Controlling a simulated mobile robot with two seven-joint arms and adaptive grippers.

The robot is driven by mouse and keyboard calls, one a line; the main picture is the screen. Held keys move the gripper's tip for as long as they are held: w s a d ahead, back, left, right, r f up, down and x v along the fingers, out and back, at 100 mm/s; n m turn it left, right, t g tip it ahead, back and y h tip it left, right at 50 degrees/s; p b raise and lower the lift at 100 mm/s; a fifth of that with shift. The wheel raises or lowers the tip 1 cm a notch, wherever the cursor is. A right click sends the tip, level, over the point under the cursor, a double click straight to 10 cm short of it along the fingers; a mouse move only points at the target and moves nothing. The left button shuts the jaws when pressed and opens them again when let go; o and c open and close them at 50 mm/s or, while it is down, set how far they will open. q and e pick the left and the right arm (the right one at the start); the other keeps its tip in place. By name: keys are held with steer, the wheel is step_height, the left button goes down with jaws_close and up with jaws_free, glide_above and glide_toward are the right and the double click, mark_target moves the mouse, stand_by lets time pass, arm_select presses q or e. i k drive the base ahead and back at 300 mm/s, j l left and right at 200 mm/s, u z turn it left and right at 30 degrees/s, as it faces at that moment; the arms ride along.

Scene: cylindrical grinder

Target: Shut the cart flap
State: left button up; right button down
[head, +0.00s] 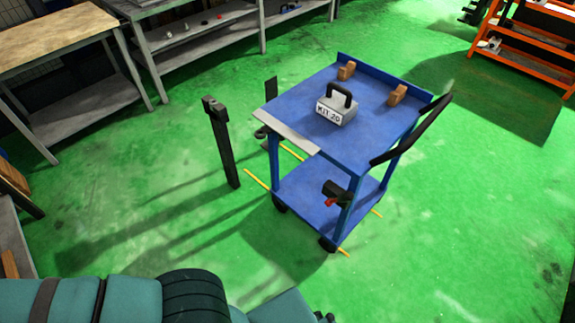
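The blue cart (365,135) stands in the middle of the head view, with a top deck and a lower shelf (310,203). A flat grey plate (287,131), which looks like the flap, lies along the near left edge of the deck, about level with it. Its hinge and any catch cannot be made out. A grey block with a black handle, marked "WIT 20" (335,110), sits on the deck. Part of my teal arm crosses the bottom left, well short of the cart. Neither gripper shows.
A black post (222,145) stands left of the cart. A black handle bar (415,130) sticks out on its right. Two brown blocks (346,71) stand on the deck. Workbenches (60,40) are at upper left, an orange rack (530,40) at upper right. Green floor is clear in front.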

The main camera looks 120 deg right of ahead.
mark_target(284, 132)
steer(key=z, duration=4.45)
steer(key=i+z, duration=0.3)
steer(key=i, duration=0.45)
